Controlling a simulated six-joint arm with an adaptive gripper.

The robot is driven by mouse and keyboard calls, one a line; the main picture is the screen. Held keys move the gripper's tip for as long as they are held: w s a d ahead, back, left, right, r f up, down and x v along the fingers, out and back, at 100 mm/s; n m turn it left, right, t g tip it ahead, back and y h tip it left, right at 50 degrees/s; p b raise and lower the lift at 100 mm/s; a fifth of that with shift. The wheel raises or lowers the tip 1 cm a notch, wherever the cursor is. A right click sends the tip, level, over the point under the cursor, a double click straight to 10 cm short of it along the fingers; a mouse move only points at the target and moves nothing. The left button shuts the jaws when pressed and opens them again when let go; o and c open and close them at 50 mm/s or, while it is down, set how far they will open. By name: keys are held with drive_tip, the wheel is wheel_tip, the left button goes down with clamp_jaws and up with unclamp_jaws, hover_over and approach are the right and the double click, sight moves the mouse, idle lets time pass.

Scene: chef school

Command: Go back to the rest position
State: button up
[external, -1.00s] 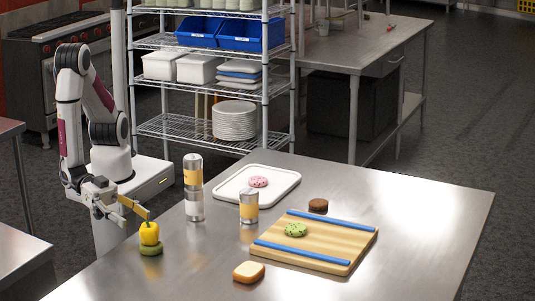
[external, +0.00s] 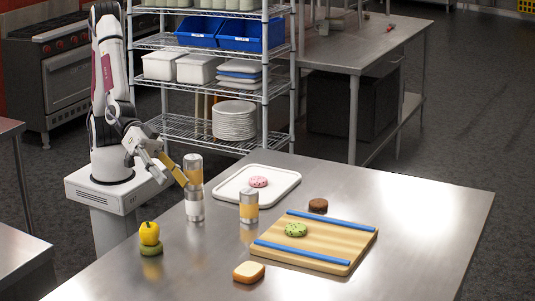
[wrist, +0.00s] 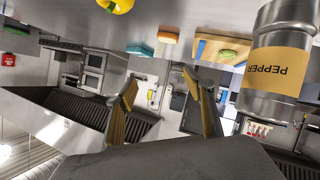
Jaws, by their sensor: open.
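My gripper (external: 172,177) is raised above the table's left edge, to the left of the stacked shakers (external: 193,188) and close to them in the picture. Its two yellow fingers are spread with nothing between them; in the wrist view (wrist: 160,84) the gap between them is empty. The wrist view is upside down and shows a metal can labelled PEPPER (wrist: 279,70) close by at the right. A yellow bell pepper (external: 149,233) sits on a green round piece (external: 151,249) on the table, apart from my gripper.
A single shaker (external: 249,206) stands right of the stack. A white tray (external: 225,192) holds a pink round piece (external: 258,182). A cutting board (external: 330,245) holds a green patty (external: 296,229). Bread (external: 249,272) and a brown patty (external: 318,205) lie nearby. The table's right side is clear.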

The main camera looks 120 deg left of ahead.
drive_tip(key=shift+m+g, duration=0.3)
drive_tip(key=shift+g, duration=0.4)
drive_tip(key=a+r, duration=0.2)
drive_tip(key=a, duration=0.2)
drive_tip(key=s+a+r, duration=0.1)
drive_tip(key=a+r, duration=0.2)
drive_tip(key=a, duration=0.1)
drive_tip(key=s+a+r, duration=0.1)
drive_tip(key=a+r, duration=0.1)
drive_tip(key=a, duration=0.1)
drive_tip(key=shift+s+a+r, duration=0.25)
drive_tip(key=shift+a, duration=0.15)
drive_tip(key=s+a+f+g+y, duration=0.2)
drive_tip(key=s+a, duration=0.6)
drive_tip(key=s, duration=0.2)
drive_tip(key=s+a+f+g+y, duration=0.2)
drive_tip(key=s+a+f+g, duration=0.1)
drive_tip(key=s+a, duration=0.5)
drive_tip(key=s, duration=0.3)
drive_tip(key=shift+a+m, duration=0.25)
drive_tip(key=shift+m, duration=0.05)
drive_tip(key=shift+s, duration=0.1)
